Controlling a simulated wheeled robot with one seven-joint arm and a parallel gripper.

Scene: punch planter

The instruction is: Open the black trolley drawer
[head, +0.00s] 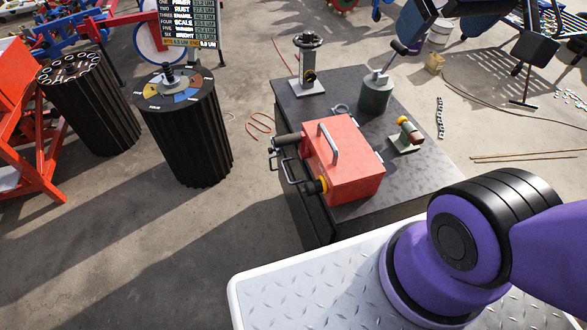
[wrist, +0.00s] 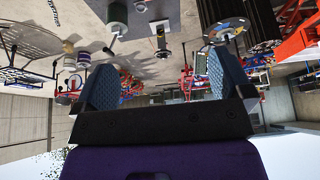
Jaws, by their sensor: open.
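The black trolley (head: 318,222) stands in the middle of the head view, with its dark top tilted away to the right. Its drawer front faces left and is mostly hidden by the steep angle. A metal bar handle (head: 290,172) sticks out on that side, below the red box; I cannot tell for sure that it belongs to the drawer. No drawer gap shows. My gripper (wrist: 166,84) shows in the wrist view with its two blue fingers wide apart and nothing between them. It is outside the head view, apart from the trolley.
A red box (head: 345,165), a green canister (head: 375,95) and a grey stand (head: 308,70) sit on the trolley. Two black fluted drums (head: 187,135) (head: 95,110) stand left. A white tread-plate surface (head: 290,290) lies in front.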

